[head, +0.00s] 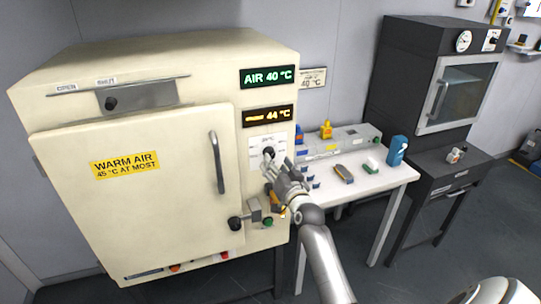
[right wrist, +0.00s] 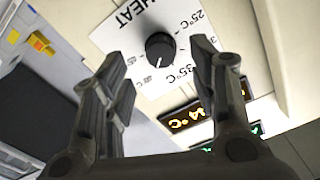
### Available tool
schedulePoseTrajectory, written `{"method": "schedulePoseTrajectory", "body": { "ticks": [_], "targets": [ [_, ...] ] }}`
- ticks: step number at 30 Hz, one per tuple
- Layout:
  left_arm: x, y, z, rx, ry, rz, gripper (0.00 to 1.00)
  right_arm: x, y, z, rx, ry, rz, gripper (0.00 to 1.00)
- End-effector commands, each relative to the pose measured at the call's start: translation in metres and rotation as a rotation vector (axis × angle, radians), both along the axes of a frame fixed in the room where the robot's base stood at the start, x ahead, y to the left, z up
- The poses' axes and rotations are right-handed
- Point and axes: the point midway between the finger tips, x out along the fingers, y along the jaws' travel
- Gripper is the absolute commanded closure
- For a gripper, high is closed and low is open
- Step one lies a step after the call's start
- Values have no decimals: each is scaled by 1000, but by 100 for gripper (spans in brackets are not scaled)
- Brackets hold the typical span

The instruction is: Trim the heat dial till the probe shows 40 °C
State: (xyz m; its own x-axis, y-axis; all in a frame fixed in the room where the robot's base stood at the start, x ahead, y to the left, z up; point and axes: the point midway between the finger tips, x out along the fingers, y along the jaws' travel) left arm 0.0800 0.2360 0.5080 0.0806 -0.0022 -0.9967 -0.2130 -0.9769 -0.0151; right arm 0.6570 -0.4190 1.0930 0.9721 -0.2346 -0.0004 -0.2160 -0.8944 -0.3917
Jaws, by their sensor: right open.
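The heat dial is a black round knob (right wrist: 160,46) on a white plate marked HEAT (right wrist: 122,35), with 25 °C and 35 °C readable; its exact setting is unclear. In the head view the dial (head: 268,152) is on the cabinet's right front. A green display (head: 267,77) reads AIR 40 °C. Below it an amber display (head: 268,116) reads 44 °C; its small word is too blurred to read. My right gripper (head: 276,166) is open just in front of the dial. In the right wrist view its fingers (right wrist: 158,58) flank the knob with gaps. My left gripper is out of view.
The cream cabinet door (head: 150,195) is shut, with a long handle (head: 216,162) and a yellow WARM AIR, 45 °C AT MOST label (head: 124,164). A latch knob (head: 236,223) and green button (head: 268,222) are below the dial. A white table (head: 385,183) with small items is at right.

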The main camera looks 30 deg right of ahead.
Motion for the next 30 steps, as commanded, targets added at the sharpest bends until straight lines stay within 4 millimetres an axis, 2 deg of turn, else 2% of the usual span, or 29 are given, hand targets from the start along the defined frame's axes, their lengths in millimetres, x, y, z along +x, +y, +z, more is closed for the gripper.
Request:
{"method": "schedulePoseTrajectory", "body": {
  "ticks": [3, 10, 23, 30],
  "targets": [
    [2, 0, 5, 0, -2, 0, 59, 19, -4, 1, -1, 1, 0, 47],
    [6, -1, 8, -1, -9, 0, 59, 41, -10, 0, -1, 0, 0, 47],
    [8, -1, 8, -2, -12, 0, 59, 48, -11, -1, -2, 0, 0, 47],
    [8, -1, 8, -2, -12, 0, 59, 48, -11, -1, -1, 1, 0, 75]
  ]
}}
